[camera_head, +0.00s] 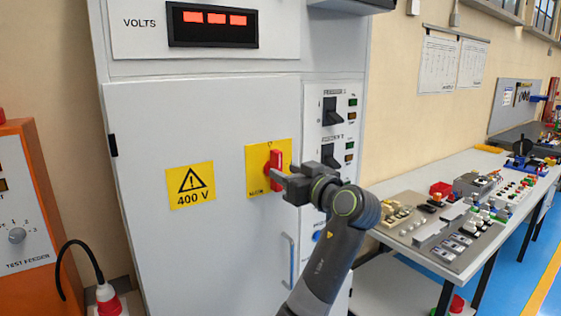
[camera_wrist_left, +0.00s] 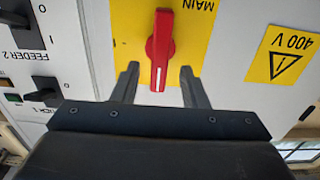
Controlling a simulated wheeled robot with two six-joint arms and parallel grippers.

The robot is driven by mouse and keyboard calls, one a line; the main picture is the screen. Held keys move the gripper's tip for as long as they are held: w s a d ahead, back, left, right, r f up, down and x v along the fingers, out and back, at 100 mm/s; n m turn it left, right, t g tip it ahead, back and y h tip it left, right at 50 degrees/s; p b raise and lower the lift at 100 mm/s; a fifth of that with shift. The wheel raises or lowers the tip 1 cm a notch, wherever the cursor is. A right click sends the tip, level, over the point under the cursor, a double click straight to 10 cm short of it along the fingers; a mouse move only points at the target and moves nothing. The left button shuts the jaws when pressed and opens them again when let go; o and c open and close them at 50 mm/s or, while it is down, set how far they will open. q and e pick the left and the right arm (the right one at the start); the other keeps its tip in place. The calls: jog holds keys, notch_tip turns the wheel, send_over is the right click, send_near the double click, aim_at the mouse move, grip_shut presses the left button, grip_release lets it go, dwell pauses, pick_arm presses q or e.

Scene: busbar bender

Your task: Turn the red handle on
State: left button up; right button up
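The red handle (camera_head: 275,163) stands upright on a yellow plate (camera_head: 256,157) on the door of a grey cabinet. In the left wrist view the red handle (camera_wrist_left: 160,50) also points along the picture's vertical, with a white line at its near end, on the yellow plate marked MAIN (camera_wrist_left: 197,25). My left gripper (camera_head: 275,177) is at the handle in the head view. In the wrist view its two fingers (camera_wrist_left: 158,75) are apart, one on each side of the handle's near end, with visible gaps. I cannot tell how deep they reach. My right gripper is not in view.
A 400 V warning sign (camera_head: 190,185) is left of the plate. Black feeder switches (camera_head: 332,111) are on the panel to the right, and a door pull (camera_head: 290,262) is below. An orange test feeder (camera_head: 20,225) stands left; a workbench (camera_head: 415,184) with parts stands right.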

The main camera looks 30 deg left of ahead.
aim_at(280, 168)
pick_arm(q)
jog(key=shift+p+x, duration=0.45)
jog(key=shift+x, duration=1.15)
grip_shut()
